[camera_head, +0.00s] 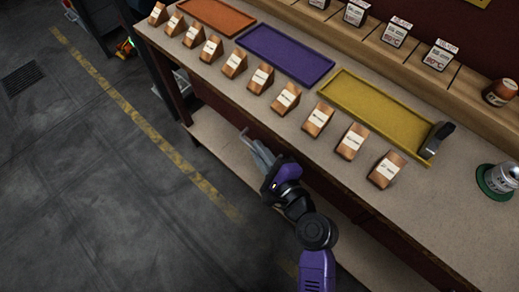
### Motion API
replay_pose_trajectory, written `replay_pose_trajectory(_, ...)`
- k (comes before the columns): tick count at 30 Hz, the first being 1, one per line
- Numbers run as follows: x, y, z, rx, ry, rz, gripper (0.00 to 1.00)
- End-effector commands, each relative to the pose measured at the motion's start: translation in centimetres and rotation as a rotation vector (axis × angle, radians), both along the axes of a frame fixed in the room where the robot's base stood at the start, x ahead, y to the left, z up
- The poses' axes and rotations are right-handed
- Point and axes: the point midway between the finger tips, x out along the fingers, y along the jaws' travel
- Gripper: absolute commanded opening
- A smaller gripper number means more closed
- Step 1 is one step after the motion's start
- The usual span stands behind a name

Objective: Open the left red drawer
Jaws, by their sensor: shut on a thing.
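A dark red front (228,116) shows as a narrow strip under the front edge of the table (205,82). I cannot make out the seams between drawers, and no handle is clearly visible. My gripper (251,141) is at this strip, below the table edge, with its grey fingers pointing up and left. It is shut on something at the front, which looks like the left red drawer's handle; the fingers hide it. I see no clear gap that shows the drawer pulled out.
A lower shelf (222,142) runs beneath the table. Several wooden label blocks (286,98) line the tabletop edge, before orange (217,16), purple (285,54) and yellow (375,110) trays. A can (501,178) stands at right.

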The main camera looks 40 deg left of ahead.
Motion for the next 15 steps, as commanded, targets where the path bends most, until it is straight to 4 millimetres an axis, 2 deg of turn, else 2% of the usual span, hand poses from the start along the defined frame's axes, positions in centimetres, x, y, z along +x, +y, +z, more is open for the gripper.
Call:
replay_pose_trajectory(8, -0.1, -0.1, -0.1, -0.002, 0.001, -0.002, 0.0)
replay_pose_trajectory(11, -0.8, -0.1, 0.0, -0.002, 0.003, -0.002, 0.0)
replay_pose_trajectory(15, -2.7, 0.0, 0.1, -0.004, 0.004, -0.001, 0.0)
